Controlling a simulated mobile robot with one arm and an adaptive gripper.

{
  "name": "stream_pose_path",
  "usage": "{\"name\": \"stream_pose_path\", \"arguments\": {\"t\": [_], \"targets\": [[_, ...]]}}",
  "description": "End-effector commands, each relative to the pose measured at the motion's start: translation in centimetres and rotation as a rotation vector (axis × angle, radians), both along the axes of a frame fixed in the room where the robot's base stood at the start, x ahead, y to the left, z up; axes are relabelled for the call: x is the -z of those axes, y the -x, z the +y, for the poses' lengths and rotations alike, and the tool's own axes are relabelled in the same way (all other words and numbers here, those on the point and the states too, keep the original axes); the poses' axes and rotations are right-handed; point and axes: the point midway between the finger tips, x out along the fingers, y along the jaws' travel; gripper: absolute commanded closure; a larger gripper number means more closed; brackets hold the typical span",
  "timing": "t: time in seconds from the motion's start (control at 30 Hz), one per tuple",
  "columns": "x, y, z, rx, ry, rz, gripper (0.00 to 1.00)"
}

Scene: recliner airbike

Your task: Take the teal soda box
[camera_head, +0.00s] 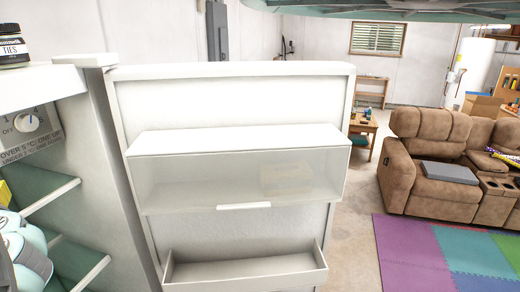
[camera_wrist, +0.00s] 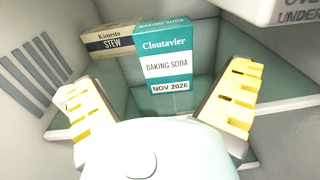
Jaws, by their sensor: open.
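The teal and white baking soda box (camera_wrist: 166,58) stands upright on a glass shelf in the wrist view, its label reading "Cloutavier Baking Soda". My gripper (camera_wrist: 160,98) is open, with its yellow-padded fingers spread to the left and right below and in front of the box. The box appears between the fingers and beyond them, and nothing is held. In the head view, part of my gripper (camera_head: 22,245) shows at the lower left inside the open fridge; the box is not visible there.
Vented fridge wall (camera_wrist: 38,70) is at left. In the head view, the open fridge door (camera_head: 240,100) has bins, and a jar (camera_head: 12,50) sits on top of the fridge. A recliner sofa (camera_head: 440,165) stands farther right.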

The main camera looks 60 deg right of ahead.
Motion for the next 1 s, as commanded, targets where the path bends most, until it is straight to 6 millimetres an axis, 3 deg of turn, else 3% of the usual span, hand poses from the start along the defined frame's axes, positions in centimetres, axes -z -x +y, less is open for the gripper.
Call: {"name": "stream_pose_path", "arguments": {"t": [0.2,0.63,1.0], "targets": [[-0.2,-1.8,0.1,0.007,0.001,0.0,0.0],[-0.2,-3.2,0.4,0.009,0.002,-0.001,0.0],[-0.4,-5.6,0.8,0.004,0.002,0.003,0.0]]}}
